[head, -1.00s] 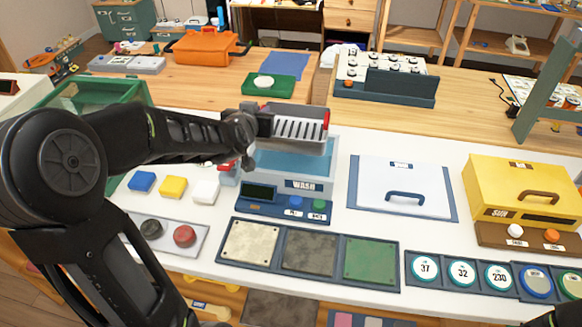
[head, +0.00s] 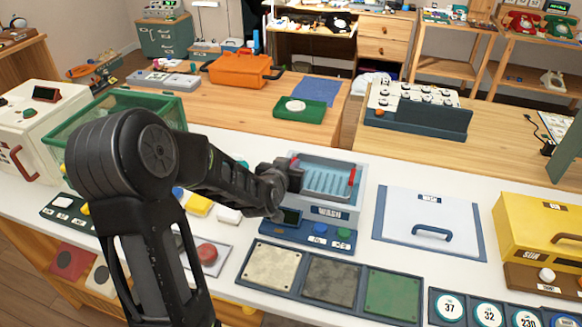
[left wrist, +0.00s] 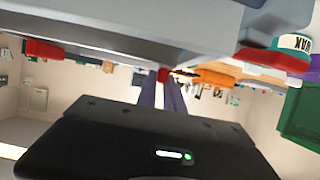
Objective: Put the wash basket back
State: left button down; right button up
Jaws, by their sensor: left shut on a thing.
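The wash basket (head: 327,181), a slatted tray with red grips at its left and right ends, sits down inside the blue-grey wash tub (head: 331,213) marked WASH. Its slats look pale blue, and its rim is about level with the tub's walls. My left gripper (head: 294,173) is at the basket's left end, shut on its red grip; the fingertips are partly hidden in the head view. In the left wrist view, the fingers (left wrist: 163,90) reach toward a red part under a large grey surface. My right gripper is not in view.
Three square pads (head: 333,281) lie in front. A green-framed bin (head: 75,140) stands left, behind my arm.

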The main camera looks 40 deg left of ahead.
pick_arm(q)
jog(key=shift+f, duration=0.4)
jog(key=shift+f+b, duration=0.6)
jog(key=shift+b, duration=0.25)
jog(key=c, duration=1.5)
grip_release()
jog(key=shift+a+r, duration=0.1)
jog(key=shift+r, duration=0.05)
